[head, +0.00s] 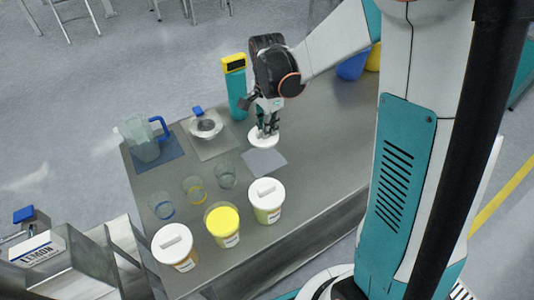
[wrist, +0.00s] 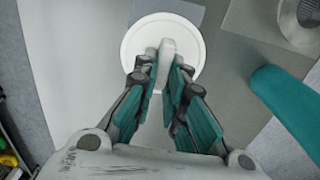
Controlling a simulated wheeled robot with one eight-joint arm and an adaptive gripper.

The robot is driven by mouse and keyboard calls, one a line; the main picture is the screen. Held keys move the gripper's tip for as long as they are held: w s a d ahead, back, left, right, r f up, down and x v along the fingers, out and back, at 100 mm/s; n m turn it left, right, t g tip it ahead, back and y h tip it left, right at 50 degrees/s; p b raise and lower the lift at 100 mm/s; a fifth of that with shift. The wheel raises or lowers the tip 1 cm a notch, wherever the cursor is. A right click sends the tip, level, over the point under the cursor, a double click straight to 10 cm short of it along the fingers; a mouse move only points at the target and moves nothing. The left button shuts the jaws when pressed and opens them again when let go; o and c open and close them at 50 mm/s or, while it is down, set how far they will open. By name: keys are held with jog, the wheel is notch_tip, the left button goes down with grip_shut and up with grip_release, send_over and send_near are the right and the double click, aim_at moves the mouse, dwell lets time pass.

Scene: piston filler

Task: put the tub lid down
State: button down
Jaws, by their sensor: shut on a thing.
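My gripper (head: 267,130) points down over the metal table, its fingers shut on the raised handle of a round white tub lid (head: 262,142). In the wrist view, the gripper (wrist: 164,68) pinches the handle and the lid (wrist: 138,42) looks flat. The lid is just beyond a light grey square mat (head: 265,163). I cannot tell whether it touches the table. The middle tub (head: 225,238) has no lid and shows yellow contents. The left tub (head: 181,262) and the right tub (head: 268,213) wear white lids.
A teal bottle-like unit with a yellow top (head: 234,80) stands close left of my gripper. The table is clear right of the lid.

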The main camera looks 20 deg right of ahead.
aim_at(267, 157)
notch_tip(267, 157, down, 10)
jog(key=b, duration=0.3)
jog(key=shift+f, duration=0.25)
jog(key=shift+f, duration=0.2)
jog(key=c, duration=1.7)
grip_release()
jog(key=shift+r, duration=0.1)
jog(key=shift+o, duration=0.2)
